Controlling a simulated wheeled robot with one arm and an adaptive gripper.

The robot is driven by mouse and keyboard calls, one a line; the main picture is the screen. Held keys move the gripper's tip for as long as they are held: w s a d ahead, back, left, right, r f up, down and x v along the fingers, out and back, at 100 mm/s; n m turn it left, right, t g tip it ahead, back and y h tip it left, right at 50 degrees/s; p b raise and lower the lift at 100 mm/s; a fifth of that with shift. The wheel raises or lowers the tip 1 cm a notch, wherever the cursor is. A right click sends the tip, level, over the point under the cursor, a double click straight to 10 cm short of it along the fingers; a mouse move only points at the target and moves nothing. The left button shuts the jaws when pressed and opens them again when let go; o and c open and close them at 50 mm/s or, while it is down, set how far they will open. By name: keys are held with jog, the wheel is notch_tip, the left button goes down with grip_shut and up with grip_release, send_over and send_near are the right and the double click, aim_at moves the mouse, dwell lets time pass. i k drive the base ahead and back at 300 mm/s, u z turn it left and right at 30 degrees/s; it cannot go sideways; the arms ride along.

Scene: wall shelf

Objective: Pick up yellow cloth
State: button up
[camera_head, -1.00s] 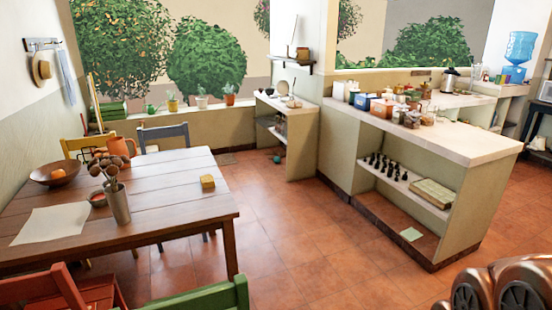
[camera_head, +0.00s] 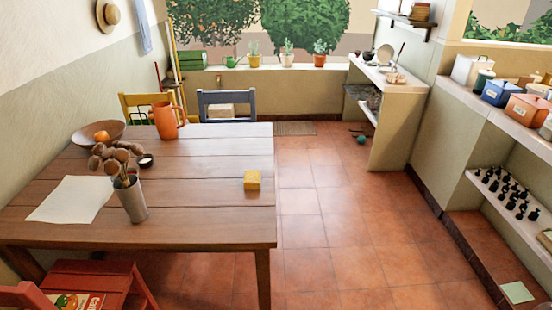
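A small yellow thing (camera_head: 252,180) lies on the wooden table (camera_head: 205,200), near its right edge. It looks like a thick folded cloth or a sponge-like block; I cannot tell which. No other yellow cloth is clearly seen. My gripper is not in view.
The table also holds a metal cup of wooden utensils (camera_head: 130,200), a paper sheet (camera_head: 68,200), a bowl (camera_head: 82,137) and an orange jug (camera_head: 166,121). A red chair (camera_head: 75,283) stands in front. Tiled floor (camera_head: 335,225) is clear between the table and the counter (camera_head: 450,165). A wall shelf (camera_head: 404,19) hangs at the back.

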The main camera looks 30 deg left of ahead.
aim_at(252, 178)
jog(key=i, duration=2.65)
jog(key=u, duration=4.55)
jog(key=i, duration=0.5)
jog(key=z, duration=0.05)
